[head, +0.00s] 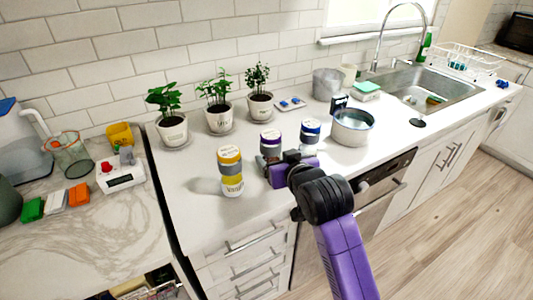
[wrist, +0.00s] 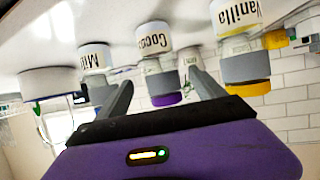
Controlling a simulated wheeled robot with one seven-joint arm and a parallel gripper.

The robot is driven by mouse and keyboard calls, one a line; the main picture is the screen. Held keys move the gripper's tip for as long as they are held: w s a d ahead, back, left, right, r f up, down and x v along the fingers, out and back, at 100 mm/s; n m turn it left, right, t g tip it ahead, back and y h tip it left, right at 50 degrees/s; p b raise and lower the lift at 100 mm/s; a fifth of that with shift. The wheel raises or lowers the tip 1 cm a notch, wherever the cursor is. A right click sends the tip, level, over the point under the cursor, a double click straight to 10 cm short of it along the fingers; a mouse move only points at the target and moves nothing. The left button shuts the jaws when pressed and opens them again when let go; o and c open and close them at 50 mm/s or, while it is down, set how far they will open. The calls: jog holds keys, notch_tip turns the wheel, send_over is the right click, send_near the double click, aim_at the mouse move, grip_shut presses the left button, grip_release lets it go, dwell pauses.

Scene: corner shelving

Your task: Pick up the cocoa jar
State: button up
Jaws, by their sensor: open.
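The cocoa jar (head: 270,137) has a purple lid and a white label and stands upright on the white counter (head: 198,190). In the wrist view, which is upside down, the cocoa jar (wrist: 153,38) shows its label between and beyond my two fingers. My gripper (head: 284,160) is open just in front of it, covering its lower part in the head view. In the wrist view my gripper (wrist: 158,80) has nothing held between its fingers. I cannot tell whether the fingertips reach beside the jar.
A yellow-lidded vanilla jar (head: 230,172) stands to the left and a blue-lidded jar (head: 311,131) to the right, both close to my gripper. A pot (head: 352,127) is farther right. Several potted plants (head: 172,130) line the back wall.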

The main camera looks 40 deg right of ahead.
jog(key=x, duration=0.6)
jog(key=shift+w+f+p, duration=0.2)
jog(key=shift+w+p, duration=0.05)
jog(key=shift+p, duration=0.1)
jog(key=shift+c, duration=0.2)
jog(key=c, duration=1.4)
grip_shut()
jog(key=shift+r, duration=0.1)
